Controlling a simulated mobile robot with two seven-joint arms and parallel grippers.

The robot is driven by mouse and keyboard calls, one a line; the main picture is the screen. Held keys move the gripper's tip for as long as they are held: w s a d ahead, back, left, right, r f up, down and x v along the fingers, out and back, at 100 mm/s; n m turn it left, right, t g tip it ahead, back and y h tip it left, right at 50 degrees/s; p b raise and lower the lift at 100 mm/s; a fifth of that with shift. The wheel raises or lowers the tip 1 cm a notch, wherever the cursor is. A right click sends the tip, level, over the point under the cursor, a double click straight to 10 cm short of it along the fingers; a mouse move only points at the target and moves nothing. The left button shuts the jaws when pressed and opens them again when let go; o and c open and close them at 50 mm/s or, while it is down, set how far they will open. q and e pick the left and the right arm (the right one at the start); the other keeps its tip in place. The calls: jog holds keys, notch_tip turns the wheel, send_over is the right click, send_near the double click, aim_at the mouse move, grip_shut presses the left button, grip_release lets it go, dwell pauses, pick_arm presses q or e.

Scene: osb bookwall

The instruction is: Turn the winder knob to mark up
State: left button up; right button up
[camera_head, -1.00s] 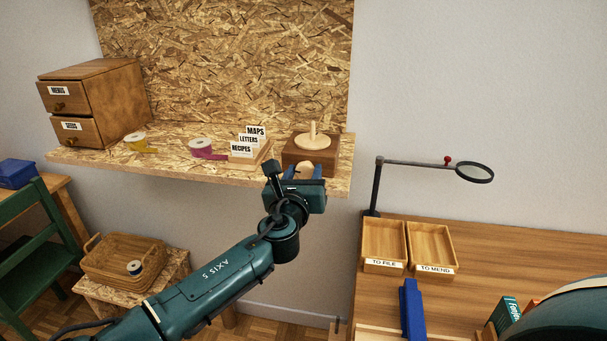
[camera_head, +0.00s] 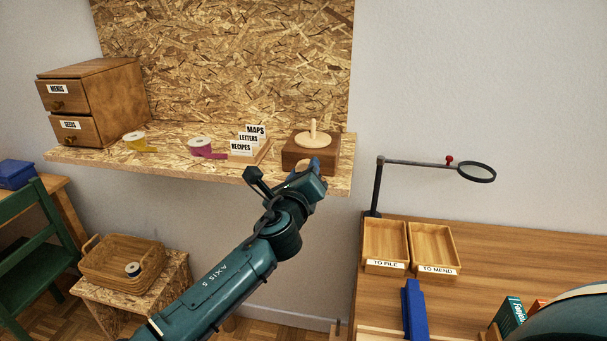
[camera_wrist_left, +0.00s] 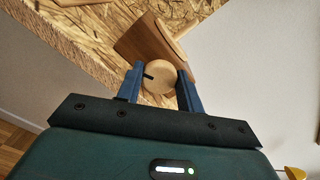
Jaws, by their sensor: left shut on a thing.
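The winder is a brown wooden box (camera_head: 299,159) with a pale disc and upright peg (camera_head: 313,137) on top, at the right end of the shelf. Its round wooden knob (camera_wrist_left: 158,77) is on the front face. The knob has a dark mark (camera_wrist_left: 149,77), pointing to the left in the tilted wrist view. My left gripper (camera_wrist_left: 160,70) is shut on the knob, one blue finger on each side. In the head view the left gripper (camera_head: 307,168) covers most of the knob. My right gripper is not in view.
The OSB shelf (camera_head: 110,163) also holds ribbon spools (camera_head: 201,146), a card holder (camera_head: 247,152) left of the winder, and a drawer cabinet (camera_head: 93,102). A magnifier arm (camera_head: 420,163) and trays (camera_head: 435,248) stand on the lower right desk.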

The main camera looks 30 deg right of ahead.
pick_arm(q)
jog(key=o, duration=0.8)
jog(key=shift+o, duration=1)
